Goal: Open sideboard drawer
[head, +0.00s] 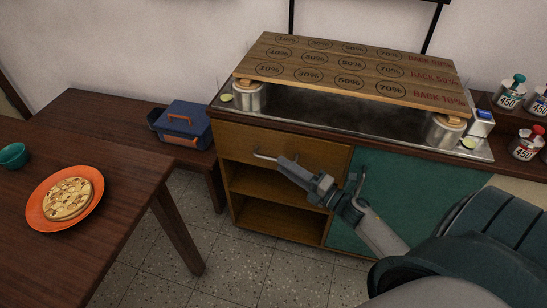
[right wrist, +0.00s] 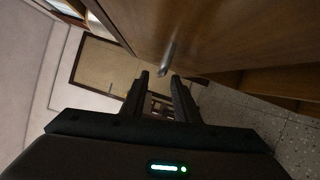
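The sideboard (head: 340,178) stands against the wall, with a wooden drawer (head: 318,152) at its upper left above open shelves. The drawer looks shut. Its metal bar handle (head: 264,156) shows at the left part of the front. My right gripper (head: 283,162) reaches in from the right, its tips close to the handle in the head view. In the right wrist view the two fingers of my right gripper (right wrist: 162,77) are apart with nothing between them. The handle (right wrist: 168,57) lies just beyond the fingertips. My left gripper is not in view.
A green door (head: 440,190) closes the sideboard's right side. A printed wooden board (head: 350,68) rests on steel tumblers (head: 250,97) on top. A blue toolbox (head: 183,125) sits on a low bench to the left. A table with an orange plate (head: 36,215) stands nearer.

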